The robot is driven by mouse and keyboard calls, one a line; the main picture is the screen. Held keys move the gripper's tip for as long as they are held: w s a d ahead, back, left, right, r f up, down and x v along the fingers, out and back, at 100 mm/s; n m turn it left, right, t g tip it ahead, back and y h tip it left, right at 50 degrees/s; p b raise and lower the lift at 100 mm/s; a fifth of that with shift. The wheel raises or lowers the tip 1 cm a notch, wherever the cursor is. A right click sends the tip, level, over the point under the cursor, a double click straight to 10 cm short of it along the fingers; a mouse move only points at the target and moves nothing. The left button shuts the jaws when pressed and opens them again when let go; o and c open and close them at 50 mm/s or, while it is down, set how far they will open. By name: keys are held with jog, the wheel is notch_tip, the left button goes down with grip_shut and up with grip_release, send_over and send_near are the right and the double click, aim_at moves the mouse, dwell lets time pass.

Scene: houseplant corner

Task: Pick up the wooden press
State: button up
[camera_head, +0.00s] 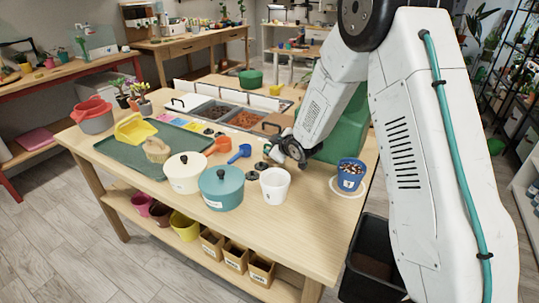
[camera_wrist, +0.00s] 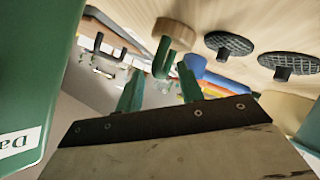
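My gripper (camera_head: 272,152) is low over the table's right half, pointing left. In the wrist view, the two green fingers of my gripper (camera_wrist: 158,78) are apart with nothing held between them. The handle appears between and just beyond the fingertips. I cannot tell whether they touch it.
Two dark ribbed discs (camera_wrist: 228,44) lie right of the wooden piece. A green labelled container (camera_wrist: 35,80) is close on the left. In the head view, a white cup (camera_head: 274,186), a teal lidded pot (camera_head: 221,190) and a blue pot (camera_head: 350,176) stand near my gripper.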

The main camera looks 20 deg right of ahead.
grip_shut()
jog(key=shift+r, duration=0.1)
